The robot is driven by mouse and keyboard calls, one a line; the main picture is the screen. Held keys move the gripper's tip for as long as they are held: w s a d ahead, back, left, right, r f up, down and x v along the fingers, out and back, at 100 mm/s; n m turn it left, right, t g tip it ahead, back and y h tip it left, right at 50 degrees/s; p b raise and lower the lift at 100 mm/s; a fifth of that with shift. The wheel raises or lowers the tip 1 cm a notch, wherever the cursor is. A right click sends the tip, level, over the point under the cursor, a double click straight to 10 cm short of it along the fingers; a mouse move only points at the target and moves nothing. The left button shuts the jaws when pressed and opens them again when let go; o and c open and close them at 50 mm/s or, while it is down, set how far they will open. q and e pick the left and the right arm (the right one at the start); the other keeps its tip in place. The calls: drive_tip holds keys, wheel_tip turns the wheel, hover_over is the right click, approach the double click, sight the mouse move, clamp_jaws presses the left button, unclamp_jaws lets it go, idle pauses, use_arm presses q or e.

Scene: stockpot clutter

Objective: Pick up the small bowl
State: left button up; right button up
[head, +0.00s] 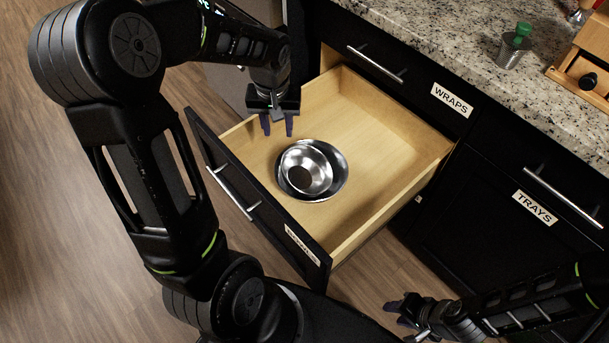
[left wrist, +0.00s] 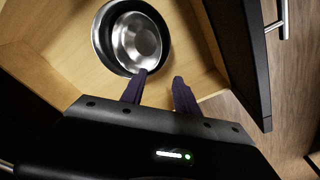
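The small bowl (head: 307,168) is shiny metal and sits inside a larger metal bowl (head: 338,183) in the open wooden drawer. In the left wrist view the small bowl (left wrist: 136,42) lies in the larger bowl (left wrist: 103,28), just beyond the fingertips. My left gripper (head: 278,127) is open and empty over the drawer, behind and to the left of the bowls; its two fingers also show apart in the left wrist view (left wrist: 160,78). My right gripper (head: 398,306) is at the lower right, outside the drawer; its finger gap is unclear.
The open drawer (head: 385,185) has bare floor around the bowls and a black front (head: 255,205) with a handle. Closed fronts labelled WRAPS (head: 452,100) and TRAYS (head: 535,207) are to the right. A granite counter (head: 450,40) above holds a metal cup with a green top (head: 514,46) and a wooden rack (head: 590,65).

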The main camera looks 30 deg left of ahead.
use_arm(q)
drive_tip(key=b, duration=0.6)
hover_over(283, 161)
drive_tip(key=s, duration=0.1)
wheel_tip(283, 161, down, 7)
drive_tip(key=shift+d+f, duration=0.1)
drive_tip(key=shift+w+f+b, duration=0.15)
drive_tip(key=shift+f+b, duration=0.15)
drive_tip(key=shift+f, duration=0.9)
drive_tip(key=f, duration=0.1)
drive_tip(key=f+b, duration=0.1)
drive_tip(key=f, duration=0.3)
drive_tip(key=shift+w+f, duration=0.1)
drive_tip(key=shift+w, duration=0.25)
drive_tip(key=shift+c, duration=0.3)
